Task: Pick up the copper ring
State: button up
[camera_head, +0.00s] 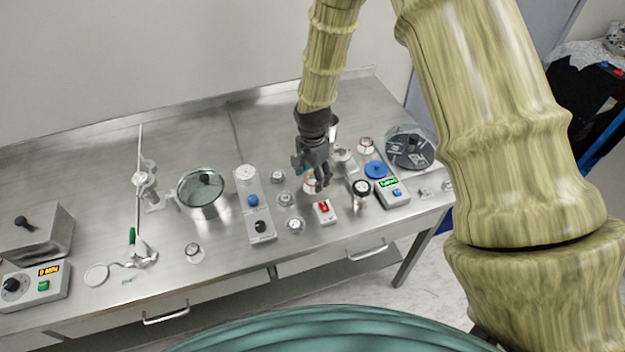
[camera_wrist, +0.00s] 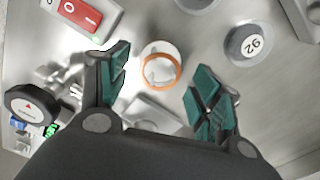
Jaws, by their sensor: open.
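The copper ring (camera_wrist: 179,76) shows in the wrist view as a thin orange circle at a round white piece (camera_wrist: 160,58); I cannot tell whether it lies on that piece or around it. My gripper (camera_wrist: 163,73) is open, its teal-padded fingers to the left and right of the ring, with nothing held between them. In the head view, my gripper (camera_head: 320,186) points down over the right half of the steel table (camera_head: 110,215). There the round piece (camera_head: 309,185) is partly hidden behind the fingers.
A red switch box (camera_head: 324,211), a black-topped round device (camera_head: 361,189) and a scale with a green display (camera_head: 392,191) stand close by. Small weights (camera_head: 284,199) and a blue-knobbed grey unit (camera_head: 253,202) lie to the left.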

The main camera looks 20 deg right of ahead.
jog(key=shift+f, duration=0.1)
dwell(0.3)
jog(key=c, duration=0.8)
jog(key=shift+c, duration=0.2)
